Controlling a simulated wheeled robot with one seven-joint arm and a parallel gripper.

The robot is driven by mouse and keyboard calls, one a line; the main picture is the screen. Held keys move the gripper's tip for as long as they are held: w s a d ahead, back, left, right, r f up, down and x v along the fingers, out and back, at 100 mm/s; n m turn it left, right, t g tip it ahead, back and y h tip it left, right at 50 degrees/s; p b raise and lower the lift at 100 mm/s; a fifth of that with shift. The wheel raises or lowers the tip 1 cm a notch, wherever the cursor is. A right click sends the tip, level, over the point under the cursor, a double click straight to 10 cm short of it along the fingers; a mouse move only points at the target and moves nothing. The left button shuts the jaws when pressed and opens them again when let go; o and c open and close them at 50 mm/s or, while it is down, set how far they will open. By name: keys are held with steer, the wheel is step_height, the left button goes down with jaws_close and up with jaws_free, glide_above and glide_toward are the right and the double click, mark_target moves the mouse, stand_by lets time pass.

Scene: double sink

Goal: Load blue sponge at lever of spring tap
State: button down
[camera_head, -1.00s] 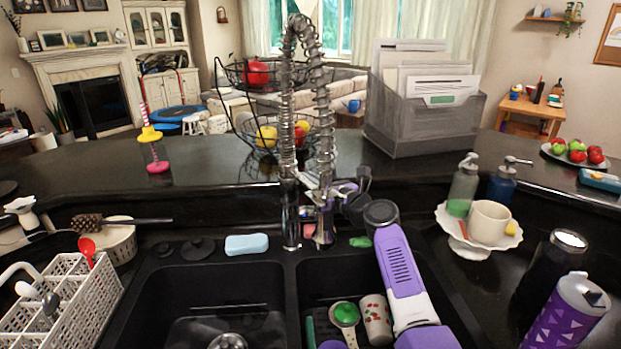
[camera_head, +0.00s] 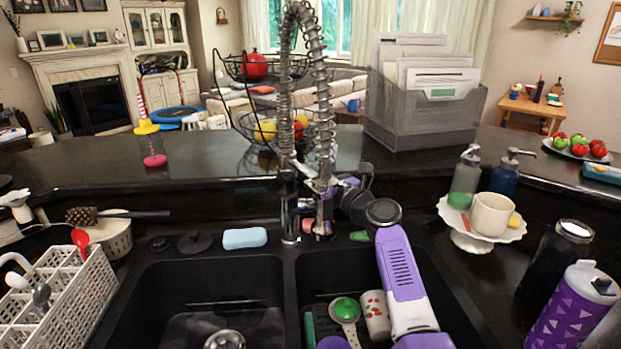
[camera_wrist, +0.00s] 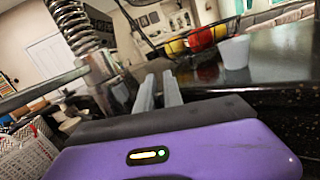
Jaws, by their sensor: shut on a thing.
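The light blue sponge (camera_head: 244,238) lies flat on the sink's back ledge, left of the tap base. The spring tap (camera_head: 289,200) stands upright behind the divider between the basins. My purple and grey arm reaches up from the right basin side. My gripper (camera_head: 322,190) is close against the tap's lower body, apart from the sponge. In the wrist view its two pale fingers (camera_wrist: 159,78) are close together, with the tap spring just to the left. What they hold is hidden, and the tap lever cannot be made out clearly.
A white utensil rack (camera_head: 70,290) stands left of the basins. A ladle, a cup (camera_head: 376,316) and other items lie in the right basin. Soap bottles, a cake stand (camera_head: 452,237) and a purple tumbler (camera_head: 570,310) stand at right. A wire fruit basket (camera_head: 240,120) is behind the tap.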

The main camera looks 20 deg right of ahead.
steer(key=shift+s+a+r+n+t+y+b, duration=0.35)
steer(key=shift+s+a+n+t+y+b, duration=0.25)
steer(key=shift+b, duration=1.9)
steer(key=shift+d, duration=0.15)
steer(key=c, duration=1.5)
jaws_free()
steer(key=shift+d+f, duration=0.1)
steer(key=shift+d, duration=0.1)
steer(key=shift+p+v, duration=2.65)
steer(key=shift+v, duration=1.35)
